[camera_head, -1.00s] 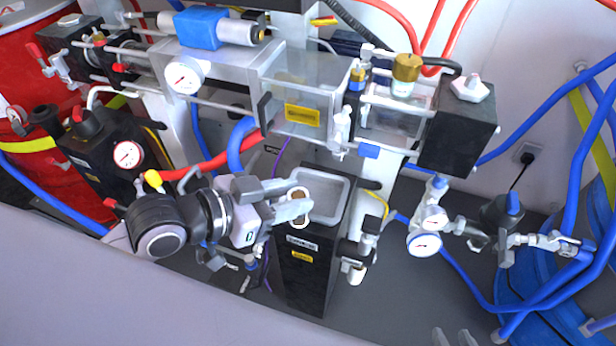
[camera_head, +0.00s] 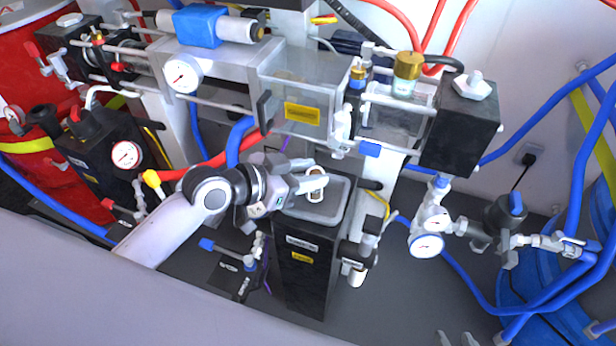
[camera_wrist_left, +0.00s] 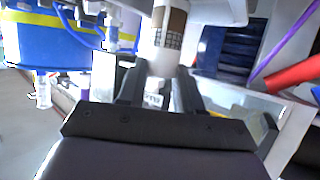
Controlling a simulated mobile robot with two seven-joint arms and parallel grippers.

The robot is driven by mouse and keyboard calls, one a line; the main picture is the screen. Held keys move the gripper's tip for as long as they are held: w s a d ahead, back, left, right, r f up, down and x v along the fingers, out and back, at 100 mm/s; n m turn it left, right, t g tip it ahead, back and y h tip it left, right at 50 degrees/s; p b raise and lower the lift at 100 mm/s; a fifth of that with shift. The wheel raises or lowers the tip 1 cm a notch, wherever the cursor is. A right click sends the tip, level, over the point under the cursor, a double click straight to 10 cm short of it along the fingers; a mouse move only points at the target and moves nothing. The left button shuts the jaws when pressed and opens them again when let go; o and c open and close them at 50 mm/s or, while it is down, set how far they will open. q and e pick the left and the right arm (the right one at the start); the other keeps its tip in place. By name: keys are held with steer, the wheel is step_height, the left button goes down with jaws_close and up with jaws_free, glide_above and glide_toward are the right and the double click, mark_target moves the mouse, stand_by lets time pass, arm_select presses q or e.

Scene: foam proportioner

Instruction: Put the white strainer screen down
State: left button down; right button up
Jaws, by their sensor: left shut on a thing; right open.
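The white strainer screen (camera_head: 315,184) is a small white cylinder with a brown part. My left gripper (camera_head: 311,186) is shut on it and holds it over the grey-rimmed open top (camera_head: 334,213) of a black box. I cannot tell its height above that top. In the left wrist view the strainer screen (camera_wrist_left: 168,38) stands out ahead of the fingers, with a mesh band and a brown section; my left gripper (camera_wrist_left: 160,92) closes around its lower end. My right gripper (camera_head: 457,339) shows only its two fingertips, apart and empty, at the bottom edge.
The black box (camera_head: 303,270) stands on the grey floor. A clear housing (camera_head: 306,90) and metal rods hang above and behind it. Gauges and valves (camera_head: 427,244) stand to the right, among blue hoses. A red hose (camera_head: 215,162) runs behind my left arm.

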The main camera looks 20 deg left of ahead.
arm_select(q)
steer(key=shift+w+f, duration=0.2)
steer(key=shift+f, duration=0.4)
steer(key=c, duration=0.8)
jaws_free()
steer(key=shift+f, duration=0.1)
steer(key=shift+o, duration=0.2)
steer(key=v, duration=1.2)
steer(key=s+f+n+y, duration=0.2)
steer(key=s+f+y, duration=0.1)
steer(key=f, duration=0.6)
steer(key=s+d+f+n+y, duration=0.1)
steer(key=s+f+n+y, duration=0.2)
steer(key=f, duration=0.7)
steer(key=s, duration=0.2)
steer(key=shift+s+d+n, duration=0.3)
steer(key=shift+s, duration=0.05)
